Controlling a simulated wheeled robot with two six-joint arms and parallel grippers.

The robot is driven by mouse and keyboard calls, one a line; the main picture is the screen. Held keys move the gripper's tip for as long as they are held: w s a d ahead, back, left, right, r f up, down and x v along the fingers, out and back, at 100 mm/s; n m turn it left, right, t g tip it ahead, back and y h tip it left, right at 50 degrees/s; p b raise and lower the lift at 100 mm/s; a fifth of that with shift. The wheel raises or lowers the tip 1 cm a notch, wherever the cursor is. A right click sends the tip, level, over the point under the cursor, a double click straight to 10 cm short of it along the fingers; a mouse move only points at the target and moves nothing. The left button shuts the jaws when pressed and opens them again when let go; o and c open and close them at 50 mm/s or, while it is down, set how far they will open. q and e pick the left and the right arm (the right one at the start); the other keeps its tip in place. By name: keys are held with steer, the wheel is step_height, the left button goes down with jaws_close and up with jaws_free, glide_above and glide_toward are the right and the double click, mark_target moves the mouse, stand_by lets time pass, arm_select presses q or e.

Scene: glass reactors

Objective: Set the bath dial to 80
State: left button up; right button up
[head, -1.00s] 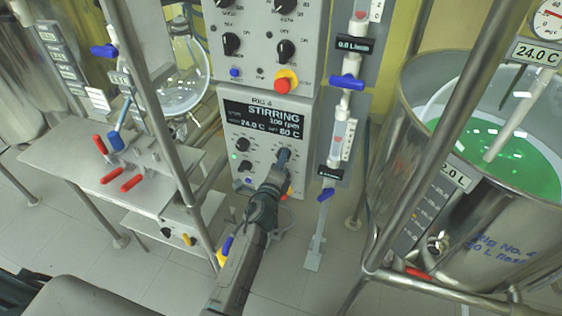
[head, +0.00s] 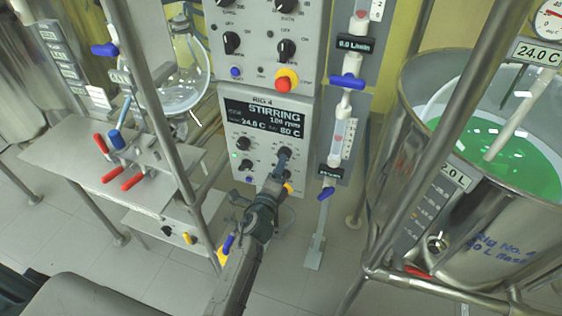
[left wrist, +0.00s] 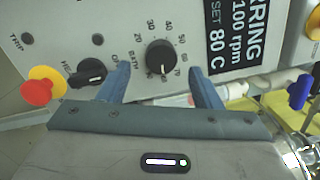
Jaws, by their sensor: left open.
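The bath dial (left wrist: 161,57) is a black knob on the Rig 4 panel. In the left wrist view its white mark points down, just past the 70; the number there is too small to read. The rig display (head: 264,119) reads STIRRING, 24.0 C and SET 80 C; the wrist view of this display (left wrist: 232,35) also shows 80 C. My left gripper (left wrist: 160,85) is open, with one blue finger on each side below the dial and gaps to the knob. My right gripper is not in view.
A red emergency knob (left wrist: 37,92) and a black heat switch (left wrist: 90,72) sit beside the dial in the wrist view. A blue-handled valve (head: 327,193) hangs right of the panel. A steel post (head: 420,150) and a steel vessel (head: 470,225) stand at right.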

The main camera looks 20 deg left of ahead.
arm_select(q)
steer(key=s, duration=0.7)
steer(key=shift+s+f, duration=0.15)
steer(key=shift+f, duration=0.1)
steer(key=s+a+f+n+g, duration=0.1)
steer(key=s+f+n+g, duration=0.3)
steer(key=f, duration=0.8)
steer(key=s+a+f+n+g, duration=0.1)
steer(key=s+f+n+g, duration=0.3)
steer(key=f, duration=0.8)
steer(key=s+a+f+n+g, duration=0.1)
steer(key=s+a+f+n, duration=0.1)
steer(key=s+f, duration=0.65)
steer(key=s+a+f+n+g, duration=0.2)
steer(key=s+f+n+g, duration=0.1)
steer(key=s+f, duration=0.4)
steer(key=s+a+f+n+g, duration=0.2)
steer(key=s+f, duration=0.5)
steer(key=s, duration=0.6)
steer(key=s+a+f+n+g, duration=0.3)
steer(key=s+f+n, duration=0.3)
steer(key=s, duration=0.4)
steer(key=shift+a+f+g, duration=0.3)
steer(key=shift+a+f, duration=0.2)
steer(key=shift+f, duration=0.15)
